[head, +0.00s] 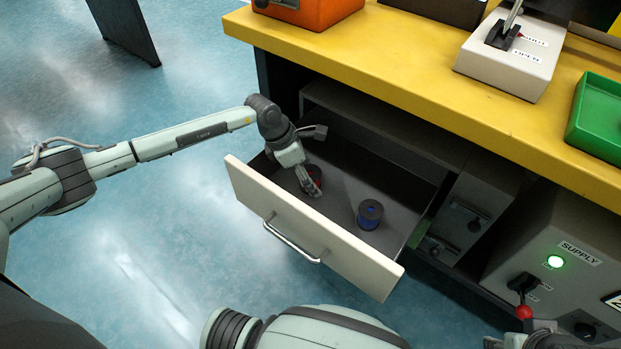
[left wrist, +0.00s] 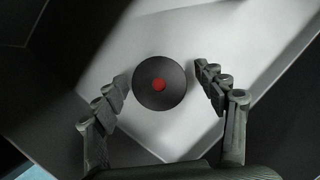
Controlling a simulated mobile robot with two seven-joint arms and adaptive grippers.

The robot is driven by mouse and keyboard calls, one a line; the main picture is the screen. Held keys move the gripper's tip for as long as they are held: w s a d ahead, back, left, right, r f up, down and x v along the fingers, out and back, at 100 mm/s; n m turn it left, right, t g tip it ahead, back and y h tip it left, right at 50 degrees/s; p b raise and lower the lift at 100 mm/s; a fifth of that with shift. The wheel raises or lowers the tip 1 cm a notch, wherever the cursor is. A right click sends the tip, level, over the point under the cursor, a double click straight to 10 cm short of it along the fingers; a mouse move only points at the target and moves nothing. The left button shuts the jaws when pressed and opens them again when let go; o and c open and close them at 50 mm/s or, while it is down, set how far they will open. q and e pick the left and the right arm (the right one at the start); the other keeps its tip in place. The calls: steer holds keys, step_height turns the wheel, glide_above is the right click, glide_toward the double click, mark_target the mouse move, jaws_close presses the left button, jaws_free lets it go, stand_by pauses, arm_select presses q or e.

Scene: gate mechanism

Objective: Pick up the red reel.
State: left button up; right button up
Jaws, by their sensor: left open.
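The red reel (head: 314,172) stands in the open drawer (head: 343,196), toward its left side, partly hidden by my left gripper (head: 306,184). My left gripper (left wrist: 162,88) is open, with one finger on each side of the reel. The right finger is very near the flange; I cannot tell if it touches. My right gripper (head: 508,341) is only partly in view at the bottom right edge, and its fingers cannot be made out.
A blue reel with dark flanges (head: 369,214) stands in the same drawer, to the right. The yellow worktop (head: 400,75) overhangs the back of the drawer. A supply box with a red-knobbed lever (head: 523,311) is at lower right. The blue floor on the left is clear.

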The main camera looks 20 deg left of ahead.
arm_select(q)
steer(key=shift+d, duration=0.1)
steer(key=c, duration=1.4)
